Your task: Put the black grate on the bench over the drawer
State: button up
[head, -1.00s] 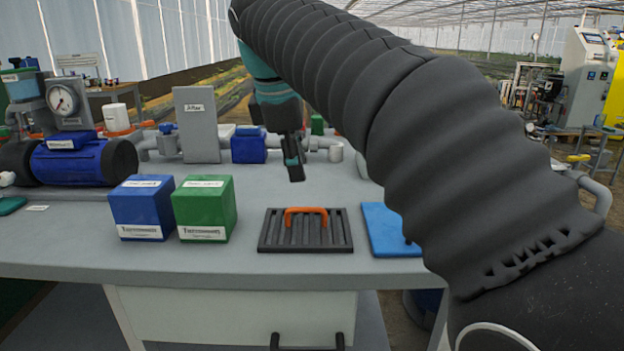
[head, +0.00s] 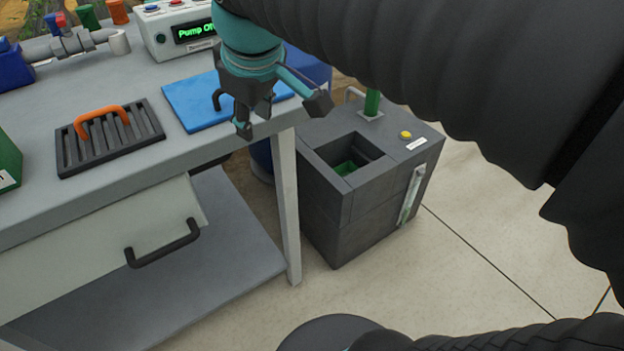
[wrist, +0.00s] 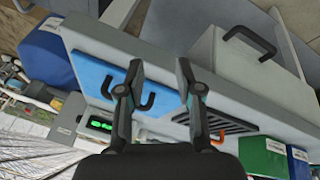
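The black grate (head: 82,152) lies flat on the bench top (head: 30,196) near its front edge. Its orange handle (head: 101,112) stands up. It also shows in the wrist view (wrist: 235,124), partly behind a finger. The white drawer (head: 105,240) with a black bar handle (head: 163,243) is under the bench top, below the grate; I cannot tell whether it is fully shut. My gripper (head: 283,117) is open and empty, pointing down near the bench's right end, right of the grate. In the wrist view my gripper (wrist: 160,96) has its fingers wide apart.
A blue panel (head: 190,98) with a black handle lies right of the grate, beside my gripper. A dark grey bin (head: 330,190) with a square opening stands right of the bench. A pump control box (head: 160,40) is behind. A green box (head: 8,160) stands left.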

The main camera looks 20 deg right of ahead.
jog(key=s+d+f+m+t, duration=0.1)
jog(key=s+d+f+m, duration=0.6)
jog(key=f, duration=0.5)
jog(key=s, duration=0.2)
jog(key=shift+s+f+m, duration=0.35)
jog(key=shift+s+m, duration=0.05)
